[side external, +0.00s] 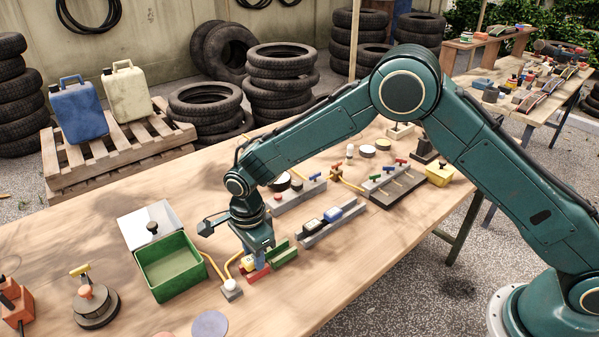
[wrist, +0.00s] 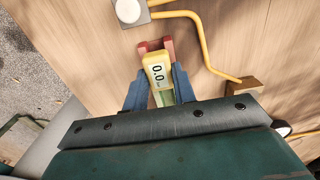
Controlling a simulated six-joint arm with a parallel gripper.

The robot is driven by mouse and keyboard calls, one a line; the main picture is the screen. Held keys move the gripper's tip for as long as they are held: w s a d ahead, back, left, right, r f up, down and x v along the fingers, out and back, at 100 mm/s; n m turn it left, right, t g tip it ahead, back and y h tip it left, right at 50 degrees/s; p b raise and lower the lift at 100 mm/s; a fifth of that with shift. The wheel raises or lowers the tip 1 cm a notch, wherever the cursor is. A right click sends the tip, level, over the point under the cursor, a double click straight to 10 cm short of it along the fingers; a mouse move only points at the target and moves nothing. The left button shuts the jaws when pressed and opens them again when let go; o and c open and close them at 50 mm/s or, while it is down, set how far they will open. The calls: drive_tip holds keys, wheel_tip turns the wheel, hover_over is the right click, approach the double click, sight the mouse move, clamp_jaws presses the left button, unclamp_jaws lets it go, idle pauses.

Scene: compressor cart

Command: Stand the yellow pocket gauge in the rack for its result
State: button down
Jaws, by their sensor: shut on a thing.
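The yellow pocket gauge (wrist: 158,72) is between my gripper's blue fingers (wrist: 157,92) in the wrist view, and its display reads 0.0. In the side view my gripper (side external: 258,260) is low over the table with the gauge (side external: 248,265) partly hidden by it. A red holder (side external: 258,276) is right at the gauge; it also shows beyond the gauge in the wrist view (wrist: 168,43). I cannot tell whether the gauge touches it. A green holder (side external: 284,256) lies just to the right.
A green open box (side external: 172,285) with its pale lid up stands to the left. A white-topped fitting (side external: 231,287) with yellow hose is close beside my gripper. Valve blocks (side external: 390,186) stand farther back. The front right of the table is clear.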

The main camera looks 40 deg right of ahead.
drive_tip(key=shift+f, duration=0.2)
drive_tip(key=c, duration=1.1)
unclamp_jaws()
drive_tip(key=shift+o, duration=0.2)
wheel_tip(320, 180, up, 14)
drive_tip(key=shift+f, duration=0.1)
